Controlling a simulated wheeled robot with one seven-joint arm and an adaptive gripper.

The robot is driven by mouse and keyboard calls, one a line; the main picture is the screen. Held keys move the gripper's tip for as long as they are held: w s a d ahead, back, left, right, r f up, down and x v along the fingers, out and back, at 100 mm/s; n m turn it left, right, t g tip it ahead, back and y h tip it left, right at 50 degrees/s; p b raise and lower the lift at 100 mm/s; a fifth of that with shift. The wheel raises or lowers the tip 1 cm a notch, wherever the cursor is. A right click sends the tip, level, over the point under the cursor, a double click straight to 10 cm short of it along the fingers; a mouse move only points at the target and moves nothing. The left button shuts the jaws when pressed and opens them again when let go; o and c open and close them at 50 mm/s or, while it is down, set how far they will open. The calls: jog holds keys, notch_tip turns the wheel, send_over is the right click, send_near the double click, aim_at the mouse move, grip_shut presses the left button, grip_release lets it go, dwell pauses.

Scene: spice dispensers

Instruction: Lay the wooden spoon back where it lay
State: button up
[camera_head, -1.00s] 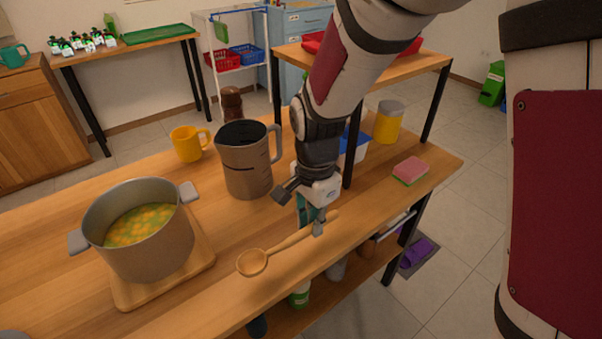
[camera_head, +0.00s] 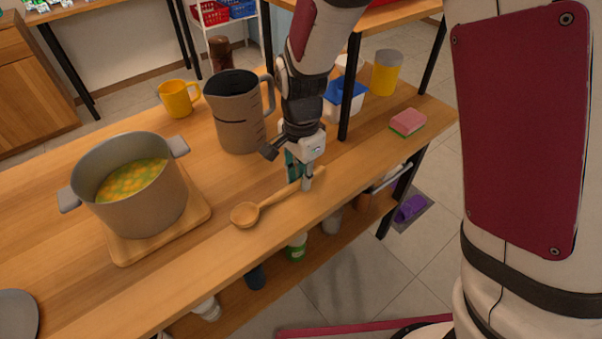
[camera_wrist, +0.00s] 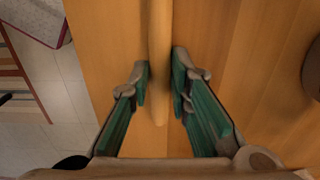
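The wooden spoon (camera_head: 246,213) is low over the front part of the wooden table, its bowl toward the left and its handle running up to the right. I cannot tell whether it rests fully on the tabletop. My gripper (camera_head: 300,178) points down over the handle. In the wrist view the handle (camera_wrist: 159,55) runs between the two green-padded fingers of my gripper (camera_wrist: 160,82), which sit close against it on both sides. The handle's end shows just behind the fingertips.
A pot of soup (camera_head: 140,190) stands on a wooden board (camera_head: 126,251) at left. A grey pitcher (camera_head: 240,125) stands close behind my gripper. A yellow mug (camera_head: 177,99), a sponge (camera_head: 408,122) and a yellow canister (camera_head: 385,75) are farther back. A shelf post (camera_head: 350,85) rises to the right.

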jog(key=shift+o, duration=1.3)
notch_tip(320, 180, up, 12)
jog(key=p, duration=0.2)
jog(key=shift+r+p, duration=0.25)
jog(key=shift+p, duration=0.1)
jog(key=s+d+r+n, duration=0.5)
jog(key=s+d+r, duration=0.5)
jog(key=s, duration=0.1)
jog(key=s+d+n+t, duration=0.1)
jog(key=s+d+n, duration=0.2)
jog(key=s, duration=0.4)
jog(key=s+d+n+t, duration=0.1)
jog(key=s+d+n, duration=0.1)
jog(key=s, duration=0.5)
jog(key=shift+s+d+n, duration=0.15)
jog(key=shift+d+n, duration=0.25)
jog(key=shift+n, duration=0.2)
